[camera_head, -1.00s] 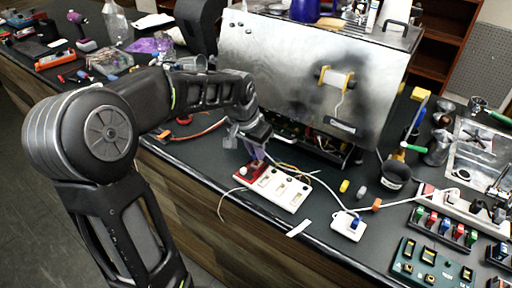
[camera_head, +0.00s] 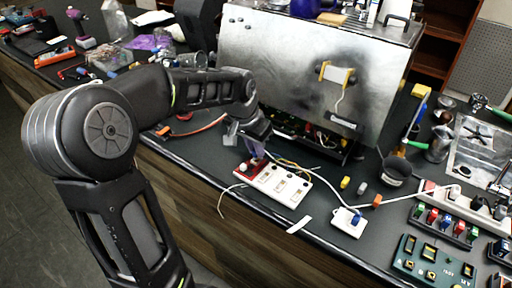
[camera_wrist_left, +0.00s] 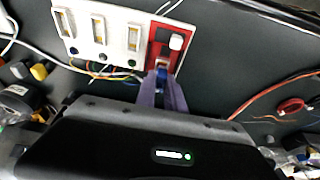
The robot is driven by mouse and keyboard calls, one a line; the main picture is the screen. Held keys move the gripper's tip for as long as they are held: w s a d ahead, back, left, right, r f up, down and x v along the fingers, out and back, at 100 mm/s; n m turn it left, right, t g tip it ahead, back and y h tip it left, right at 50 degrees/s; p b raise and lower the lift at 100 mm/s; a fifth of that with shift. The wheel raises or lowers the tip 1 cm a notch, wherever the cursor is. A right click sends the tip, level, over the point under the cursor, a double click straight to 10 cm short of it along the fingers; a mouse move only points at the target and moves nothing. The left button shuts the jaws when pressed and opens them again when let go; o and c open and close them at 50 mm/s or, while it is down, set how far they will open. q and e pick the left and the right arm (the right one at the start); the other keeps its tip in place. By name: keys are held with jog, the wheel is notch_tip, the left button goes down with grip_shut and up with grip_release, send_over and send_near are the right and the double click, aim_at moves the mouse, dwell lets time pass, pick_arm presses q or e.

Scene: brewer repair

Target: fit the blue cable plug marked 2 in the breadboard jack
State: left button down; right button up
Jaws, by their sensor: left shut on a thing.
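A white board (camera_head: 285,187) with several slots and a red end section (camera_head: 250,167) lies on the dark bench; I take it for the breadboard. It shows in the left wrist view (camera_wrist_left: 117,50), its red section (camera_wrist_left: 165,47) nearest my fingers. My left gripper (camera_head: 257,152), with purple fingers, points down at this red section. In the left wrist view the gripper (camera_wrist_left: 162,78) is shut on a small blue piece (camera_wrist_left: 162,71), apparently the blue plug, at the red section's edge. The fingers hide most of it, so its mark and whether it is seated cannot be told. My right gripper is out of view.
A large metal brewer housing (camera_head: 305,80) stands close behind the board. Thin cables run beside the board. A white block with a blue piece (camera_head: 349,222) and a green panel (camera_head: 432,264) lie to the right. A paper strip (camera_head: 298,225) lies near the front edge.

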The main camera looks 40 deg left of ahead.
pick_arm(q)
jog(key=shift+f+b, duration=0.6)
jog(key=shift+b, duration=0.05)
dwell(1.6)
dwell(0.3)
jog(key=c, duration=1.3)
grip_release()
jog(key=shift+c, duration=0.2)
jog(key=v, duration=0.7)
jog(key=shift+r+b, duration=0.4)
jog(key=shift+s, duration=0.15)
